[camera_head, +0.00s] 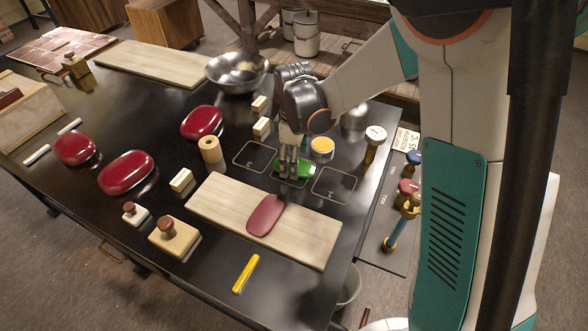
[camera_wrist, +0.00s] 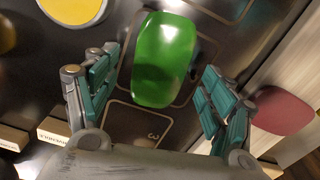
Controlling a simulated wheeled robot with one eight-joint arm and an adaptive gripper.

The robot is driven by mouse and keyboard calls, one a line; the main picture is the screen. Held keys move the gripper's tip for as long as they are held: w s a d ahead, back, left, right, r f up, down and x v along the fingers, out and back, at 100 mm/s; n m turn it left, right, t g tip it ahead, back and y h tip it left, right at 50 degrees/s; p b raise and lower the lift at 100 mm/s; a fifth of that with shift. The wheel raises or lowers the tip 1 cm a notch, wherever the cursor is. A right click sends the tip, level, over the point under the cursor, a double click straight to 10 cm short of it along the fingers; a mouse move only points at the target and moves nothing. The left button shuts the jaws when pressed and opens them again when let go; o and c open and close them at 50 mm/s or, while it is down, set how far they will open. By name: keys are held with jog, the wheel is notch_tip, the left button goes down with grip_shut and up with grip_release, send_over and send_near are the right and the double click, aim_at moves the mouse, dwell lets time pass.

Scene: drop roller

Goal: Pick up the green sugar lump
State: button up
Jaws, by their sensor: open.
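In the wrist view the lump (camera_wrist: 163,58) appears large, just beyond and between the fingertips. My gripper (camera_head: 290,162) is above the lump, pointing down, and partly covers it in the head view. In the wrist view my gripper (camera_wrist: 160,85) has its two teal fingers spread wide, one on each side of the lump. I cannot tell whether a finger touches it.
A wooden board (camera_head: 215,200) with a dark pink slab (camera_head: 266,215) lies in front of the lump. A yellow-topped round tin (camera_head: 321,147) stands close behind it to the right. A wooden roller (camera_head: 210,150) and red glossy lumps (camera_head: 202,122) are to the left.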

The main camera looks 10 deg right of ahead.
jog(key=shift+f, duration=0.6)
jog(key=c, duration=1.3)
jog(key=shift+r, duration=0.15)
